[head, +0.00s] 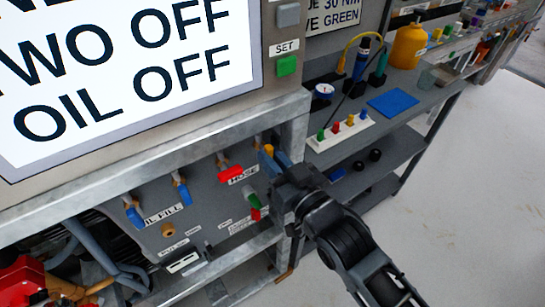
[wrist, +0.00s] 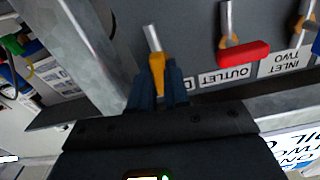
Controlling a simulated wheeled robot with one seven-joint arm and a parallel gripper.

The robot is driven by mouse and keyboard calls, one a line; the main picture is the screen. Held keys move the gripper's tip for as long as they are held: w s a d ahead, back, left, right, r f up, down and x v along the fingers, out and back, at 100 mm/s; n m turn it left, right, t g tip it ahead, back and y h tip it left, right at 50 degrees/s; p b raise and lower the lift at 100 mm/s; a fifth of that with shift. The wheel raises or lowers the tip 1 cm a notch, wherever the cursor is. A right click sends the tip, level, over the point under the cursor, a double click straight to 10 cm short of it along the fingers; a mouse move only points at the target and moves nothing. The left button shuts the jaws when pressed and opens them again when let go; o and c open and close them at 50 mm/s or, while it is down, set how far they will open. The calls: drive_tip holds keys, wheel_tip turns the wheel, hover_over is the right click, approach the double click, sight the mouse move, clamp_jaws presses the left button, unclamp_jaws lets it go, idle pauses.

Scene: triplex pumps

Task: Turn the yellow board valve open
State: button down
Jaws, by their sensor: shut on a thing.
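The yellow valve handle (head: 268,150) is on the grey valve board (head: 205,200), at its upper right end in the head view. In the wrist view the yellow handle (wrist: 157,68) hangs from a metal stem, its lower end between my two dark blue fingers. My gripper (head: 277,160) is shut on this handle; the fingers also show in the wrist view (wrist: 157,90). The label under the handle is mostly hidden by a finger. The handle lies roughly in line with its stem in the wrist view.
A red valve handle (wrist: 243,52) labelled OUTLET sits just beside my gripper. Blue handles (head: 181,190) and a green and red one (head: 254,206) are on the same board. A metal frame post (wrist: 75,45) stands close on the other side. The floor at right is clear.

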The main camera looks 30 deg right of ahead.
drive_tip(key=shift+f+n, duration=0.1)
drive_tip(key=shift+n, duration=0.4)
idle(0.3)
drive_tip(key=c, duration=1.1)
unclamp_jaws()
drive_tip(key=s+b, duration=0.1)
drive_tip(key=s, duration=0.7)
